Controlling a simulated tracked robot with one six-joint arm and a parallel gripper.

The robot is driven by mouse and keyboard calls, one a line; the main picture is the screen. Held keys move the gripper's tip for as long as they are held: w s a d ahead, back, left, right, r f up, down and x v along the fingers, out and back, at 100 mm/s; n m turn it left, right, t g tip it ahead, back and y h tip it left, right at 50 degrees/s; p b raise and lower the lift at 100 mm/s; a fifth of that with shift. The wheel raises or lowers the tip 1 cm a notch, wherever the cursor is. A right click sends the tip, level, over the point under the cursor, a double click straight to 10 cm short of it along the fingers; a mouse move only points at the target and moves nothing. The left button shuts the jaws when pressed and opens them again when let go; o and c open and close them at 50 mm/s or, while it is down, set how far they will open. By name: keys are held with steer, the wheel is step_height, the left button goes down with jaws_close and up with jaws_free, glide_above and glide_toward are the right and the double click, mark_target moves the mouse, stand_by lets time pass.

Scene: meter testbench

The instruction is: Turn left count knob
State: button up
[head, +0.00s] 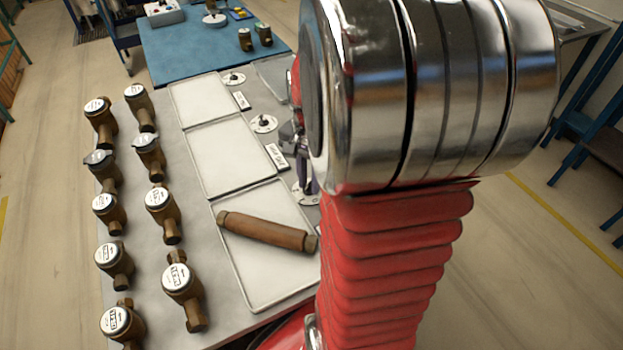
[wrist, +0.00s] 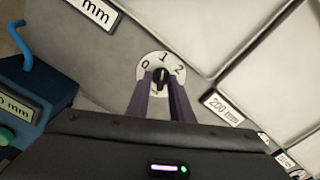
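In the wrist view a black knob (wrist: 161,77) sits at the centre of a round white dial (wrist: 164,60) marked 0, 1 and 2. Its upper end points roughly towards the 1. The two dark purple fingers of my gripper (wrist: 161,83) stand on either side of this knob, with their tips over the dial. The fingers are apart, but I cannot tell whether they touch the knob. In the head view my gripper (head: 306,181) is over the nearest dial (head: 301,194), partly hidden behind my arm.
Two other dials (head: 234,79) (head: 263,124) stand farther back on the bench. Pale trays (head: 230,306) lie left of them, one holding a brown cylinder (head: 265,231). Several brass meters (head: 162,211) stand on the left side.

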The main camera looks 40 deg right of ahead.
mark_target(309, 186)
steer(key=shift+a, duration=0.1)
steer(key=shift+r, duration=0.2)
step_height(309, 186, up, 13)
steer(key=shift+r, duration=0.2)
stand_by(0.4)
stand_by(0.6)
steer(key=s+a+n+t, duration=0.2)
steer(key=a+n, duration=0.5)
steer(key=a, duration=0.4)
steer(key=s+a+n+t, duration=0.2)
steer(key=a+n+t, duration=0.1)
steer(key=a+n, duration=0.5)
steer(key=shift+a+t, duration=0.3)
steer(key=shift+a, duration=1.4)
